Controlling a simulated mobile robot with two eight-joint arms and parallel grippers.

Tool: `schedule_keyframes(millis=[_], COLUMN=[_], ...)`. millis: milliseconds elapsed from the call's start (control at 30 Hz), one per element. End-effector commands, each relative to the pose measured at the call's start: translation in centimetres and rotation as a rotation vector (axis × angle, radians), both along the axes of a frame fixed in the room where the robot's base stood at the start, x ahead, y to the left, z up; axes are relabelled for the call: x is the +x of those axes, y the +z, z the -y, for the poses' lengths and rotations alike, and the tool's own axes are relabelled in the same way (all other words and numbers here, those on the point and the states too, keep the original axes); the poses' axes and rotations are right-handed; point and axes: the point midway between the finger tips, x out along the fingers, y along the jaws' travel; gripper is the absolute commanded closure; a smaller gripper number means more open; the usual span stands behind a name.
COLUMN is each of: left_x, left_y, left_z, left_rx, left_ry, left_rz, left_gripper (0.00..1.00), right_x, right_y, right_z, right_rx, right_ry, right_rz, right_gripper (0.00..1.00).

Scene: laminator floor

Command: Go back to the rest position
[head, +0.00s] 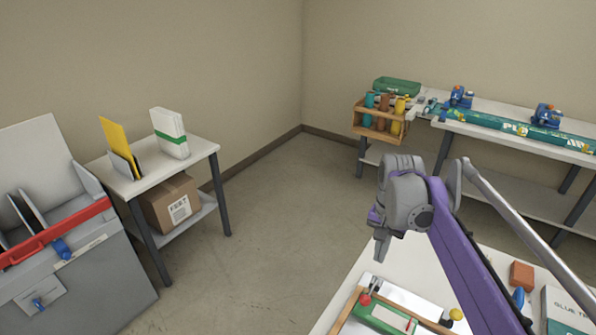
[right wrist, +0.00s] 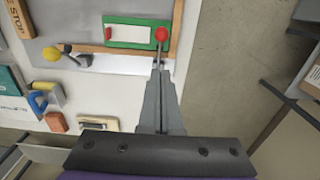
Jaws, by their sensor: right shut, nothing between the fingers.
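My right gripper (head: 381,250) hangs with its fingers pointing down at the end of the purple and grey right arm, above the far left part of the white worktable (head: 428,268). In the right wrist view its two grey fingers (right wrist: 160,78) are together with nothing between them. Their tips appear just below a red knob (right wrist: 161,34) in that picture; whether they touch it I cannot tell, though in the head view the tips look above the knob (head: 365,299). My left gripper is not in view.
The worktable holds a wood-edged fixture with a green plate (head: 385,318), a yellow knob (head: 456,314) and an orange block (head: 522,274). A side table (head: 205,150) and a grey cabinet (head: 110,275) stand left. A long bench (head: 500,112) stands back right. Floor between is clear.

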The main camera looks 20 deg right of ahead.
Motion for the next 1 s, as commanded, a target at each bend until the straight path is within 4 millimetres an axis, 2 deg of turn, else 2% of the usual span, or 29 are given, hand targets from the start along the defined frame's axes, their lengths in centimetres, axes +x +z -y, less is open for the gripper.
schedule_keyframes(millis=[133, 267, 400, 600, 800, 1000], left_x=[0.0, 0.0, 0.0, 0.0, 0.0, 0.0], left_y=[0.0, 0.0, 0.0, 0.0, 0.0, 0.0], left_z=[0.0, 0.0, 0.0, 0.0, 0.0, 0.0], left_rx=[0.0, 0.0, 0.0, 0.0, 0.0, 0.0], left_ry=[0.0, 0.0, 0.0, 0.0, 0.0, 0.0], left_rz=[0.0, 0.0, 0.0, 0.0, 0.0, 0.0], left_gripper=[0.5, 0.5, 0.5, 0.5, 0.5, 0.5], right_x=[-0.5, -2.2, -5.5, -10.4, -13.4, -14.0], right_y=[-0.2, -1.3, -3.8, -8.2, -11.4, -12.1], right_z=[-0.9, -3.8, -8.0, -12.7, -14.9, -15.3], right_rx=[-0.006, -0.032, -0.079, -0.154, -0.208, -0.223], right_ry=[0.034, 0.162, 0.377, 0.669, 0.841, 0.882], right_rz=[0.018, 0.08, 0.189, 0.344, 0.438, 0.463], right_gripper=[1.0, 1.0, 1.0, 1.0, 1.0, 1.0])
